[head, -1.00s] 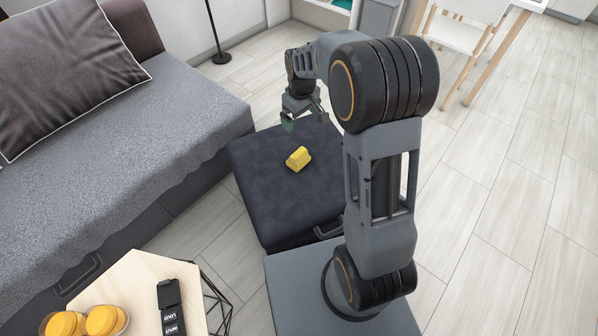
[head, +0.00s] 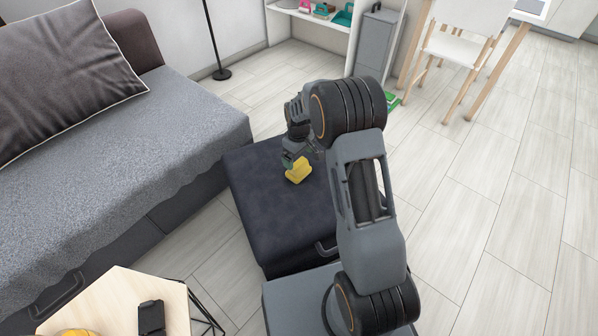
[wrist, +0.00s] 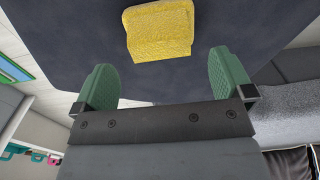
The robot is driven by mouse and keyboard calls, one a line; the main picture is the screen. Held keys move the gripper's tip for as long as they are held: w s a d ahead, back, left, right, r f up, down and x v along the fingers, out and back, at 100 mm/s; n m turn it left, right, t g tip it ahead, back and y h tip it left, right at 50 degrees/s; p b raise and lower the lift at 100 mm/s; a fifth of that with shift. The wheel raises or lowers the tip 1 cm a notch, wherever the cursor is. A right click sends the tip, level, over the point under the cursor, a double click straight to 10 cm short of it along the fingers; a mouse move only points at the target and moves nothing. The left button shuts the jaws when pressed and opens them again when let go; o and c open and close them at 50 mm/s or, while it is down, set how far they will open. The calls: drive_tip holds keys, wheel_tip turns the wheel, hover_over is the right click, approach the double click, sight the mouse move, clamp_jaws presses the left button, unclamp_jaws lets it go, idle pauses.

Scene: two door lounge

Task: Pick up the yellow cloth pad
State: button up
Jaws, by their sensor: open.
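The yellow cloth pad (head: 299,170) lies on top of the dark ottoman (head: 270,212). In the wrist view the pad (wrist: 159,30) is at the top middle, ahead of and between the lines of the two green fingers. My gripper (head: 291,161) is low over the ottoman, close beside the pad on its far side in the head view. In the wrist view my gripper (wrist: 162,80) is open and empty, with a gap between its fingertips and the pad. Whether the fingers touch the ottoman cannot be told.
A grey sofa (head: 110,150) with a dark cushion (head: 60,75) stands left of the ottoman. A wooden side table (head: 120,305) is at the lower left. A white shelf (head: 330,22), a grey cabinet (head: 375,45) and a chair (head: 455,50) stand behind. Pale floor lies open at right.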

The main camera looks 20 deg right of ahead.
sight(298, 163)
drive_tip(key=shift+w+f+b, duration=0.1)
drive_tip(key=shift+f+b, duration=1.25)
drive_tip(key=shift+f, duration=1.3)
drive_tip(key=shift+c, duration=0.2)
drive_tip(key=shift+r, duration=0.1)
drive_tip(key=c, duration=1)
drive_tip(key=shift+r, duration=0.1)
drive_tip(key=shift+r+p, duration=0.25)
drive_tip(key=shift+p, duration=0.05)
drive_tip(key=r+p, duration=0.2)
drive_tip(key=r, duration=0.1)
drive_tip(key=shift+a+r, duration=0.2)
drive_tip(key=s+a+r+p, duration=0.2)
drive_tip(key=s+a+r, duration=0.2)
drive_tip(key=a, duration=0.1)
drive_tip(key=s+a+r+p, duration=0.2)
drive_tip(key=s+a+r, duration=0.3)
drive_tip(key=shift+s, duration=0.25)
